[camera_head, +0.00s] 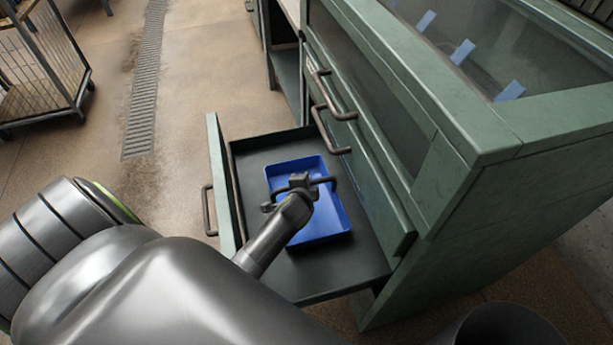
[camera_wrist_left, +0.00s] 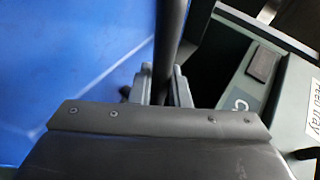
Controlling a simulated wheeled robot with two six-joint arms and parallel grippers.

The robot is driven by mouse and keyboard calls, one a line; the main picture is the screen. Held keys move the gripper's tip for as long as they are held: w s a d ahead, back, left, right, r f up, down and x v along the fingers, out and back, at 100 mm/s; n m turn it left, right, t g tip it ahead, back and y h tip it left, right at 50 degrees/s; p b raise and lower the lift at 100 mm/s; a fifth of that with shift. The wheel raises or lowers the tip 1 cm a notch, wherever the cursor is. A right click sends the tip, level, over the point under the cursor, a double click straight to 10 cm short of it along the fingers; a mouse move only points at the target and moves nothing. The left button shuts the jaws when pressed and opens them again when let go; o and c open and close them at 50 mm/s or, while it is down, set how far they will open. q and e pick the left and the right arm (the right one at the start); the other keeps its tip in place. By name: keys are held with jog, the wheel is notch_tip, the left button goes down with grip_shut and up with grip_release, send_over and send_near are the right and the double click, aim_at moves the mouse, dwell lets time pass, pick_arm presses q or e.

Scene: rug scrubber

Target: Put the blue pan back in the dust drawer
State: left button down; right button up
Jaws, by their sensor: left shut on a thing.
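The blue pan (camera_head: 338,217) is a shallow open tray with a dark bar handle across it. It appears within the outline of the open dark-floored drawer (camera_head: 369,262); I cannot tell if it rests on the floor or hangs just above. My left gripper (camera_head: 300,183) is shut on the handle, over the middle of the pan. In the left wrist view the gripper fingers (camera_wrist_left: 164,88) close around the handle bar (camera_wrist_left: 169,35), with the blue pan (camera_wrist_left: 65,60) filling the left side. My right gripper is not in view.
The drawer's green front (camera_head: 222,180) with its handle (camera_head: 209,210) is pulled out left from the green cabinet (camera_head: 520,205). Closed handles (camera_head: 330,131) sit above the drawer. A label reading "Feed tray" (camera_wrist_left: 313,110) shows in the wrist view. A wire cart (camera_head: 40,70) stands far left; floor between is clear.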

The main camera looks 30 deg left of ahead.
pick_arm(q)
jog(key=c, duration=1.4)
grip_release()
jog(key=shift+o, duration=0.2)
jog(key=p+v, duration=0.2)
jog(key=v, duration=1)
jog(key=shift+p, duration=0.4)
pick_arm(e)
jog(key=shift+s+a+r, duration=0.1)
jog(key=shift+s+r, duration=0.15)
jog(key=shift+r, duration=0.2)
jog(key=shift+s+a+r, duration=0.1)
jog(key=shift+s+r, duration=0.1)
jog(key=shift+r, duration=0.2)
pick_arm(q)
jog(key=shift+d, duration=0.1)
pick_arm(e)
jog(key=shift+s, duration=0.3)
